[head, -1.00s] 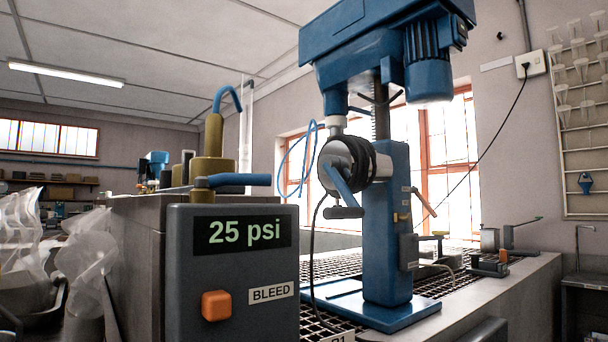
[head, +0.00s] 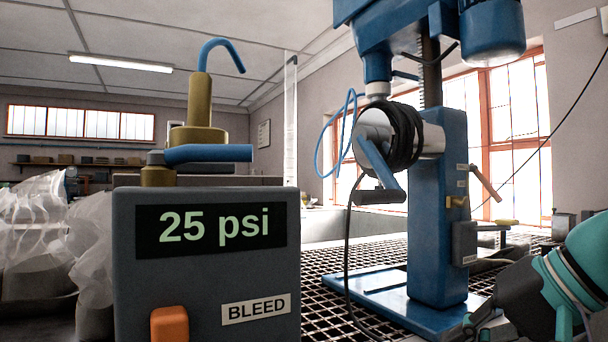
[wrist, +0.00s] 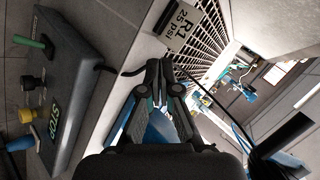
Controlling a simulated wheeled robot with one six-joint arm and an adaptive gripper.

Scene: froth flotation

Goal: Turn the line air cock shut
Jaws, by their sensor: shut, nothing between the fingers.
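A blue lever (head: 210,153) on a small brass body (head: 158,174) sits at the top of the grey box with the display; I take it for the line air cock, though no label on it shows. The lever points right, level, across the picture. The box display (head: 216,226) reads 25 psi. My gripper (head: 472,322) is at the lower right of the head view, well right of the lever and lower in the picture. In the wrist view my gripper (wrist: 158,66) has its fingers together with nothing between them. I cannot make out the blue lever surely there.
The box has an orange button (head: 169,324) and a BLEED label (head: 255,309). Behind stands the blue flotation machine (head: 437,240) on a black grating (head: 330,262), with a dark cable hanging. A tag (wrist: 187,25) reads R1 25 psi. A dark STOP panel (wrist: 72,90) carries knobs.

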